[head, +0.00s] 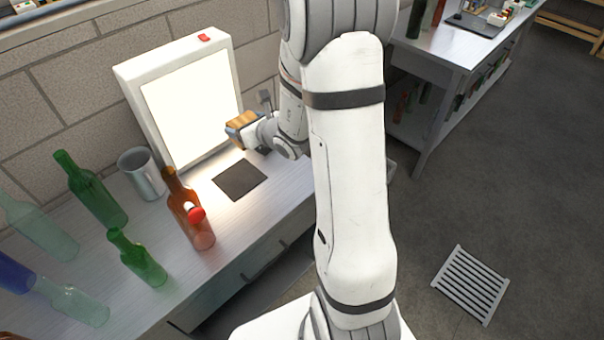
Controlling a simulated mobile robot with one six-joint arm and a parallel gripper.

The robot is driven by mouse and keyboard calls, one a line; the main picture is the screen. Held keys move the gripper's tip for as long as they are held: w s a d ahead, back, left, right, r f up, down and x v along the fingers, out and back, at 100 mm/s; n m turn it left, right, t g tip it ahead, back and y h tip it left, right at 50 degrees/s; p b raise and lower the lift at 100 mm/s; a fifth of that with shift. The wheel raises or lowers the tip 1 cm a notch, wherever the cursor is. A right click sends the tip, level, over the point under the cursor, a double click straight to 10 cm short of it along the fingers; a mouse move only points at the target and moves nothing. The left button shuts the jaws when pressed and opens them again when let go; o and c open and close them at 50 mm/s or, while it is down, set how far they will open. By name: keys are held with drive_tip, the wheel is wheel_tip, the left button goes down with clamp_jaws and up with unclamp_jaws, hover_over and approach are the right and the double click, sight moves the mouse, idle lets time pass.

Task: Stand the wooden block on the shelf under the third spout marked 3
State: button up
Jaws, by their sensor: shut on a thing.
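My gripper (246,130) is at the end of my arm, left of the arm's large white link. It is shut on the wooden block (241,118), a small tan-orange piece. The block is held above the bench, in front of the right edge of the bright panel. The fingers hide part of it. No spouts, no number 3 and no shelf under spouts can be made out in this view.
A lit panel (190,105) stands on the bench (262,212) against the block wall. A dark square mat (240,180), grey mug (142,173), brown bottle (186,205) and several green and clear bottles are there. A floor grate (471,284) lies right, below another bench (455,48).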

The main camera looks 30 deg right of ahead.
drive_tip(key=s+d+f+b, duration=0.1)
drive_tip(key=d+f+b, duration=0.45)
drive_tip(key=d, duration=0.25)
drive_tip(key=s+d+f+b, duration=0.2)
drive_tip(key=d+f+b, duration=0.2)
drive_tip(key=d+b, duration=0.25)
drive_tip(key=shift+n+y, duration=0.3)
drive_tip(key=shift+d+f, duration=0.2)
drive_tip(key=shift+f, duration=1.45)
drive_tip(key=shift+d+f, duration=0.25)
drive_tip(key=shift+f, duration=1.4)
drive_tip(key=shift+d+f, duration=0.2)
drive_tip(key=shift+f, duration=1.45)
drive_tip(key=shift+f, duration=0.2)
drive_tip(key=o, duration=1.1)
drive_tip(key=shift+c, duration=0.2)
drive_tip(key=shift+r, duration=0.1)
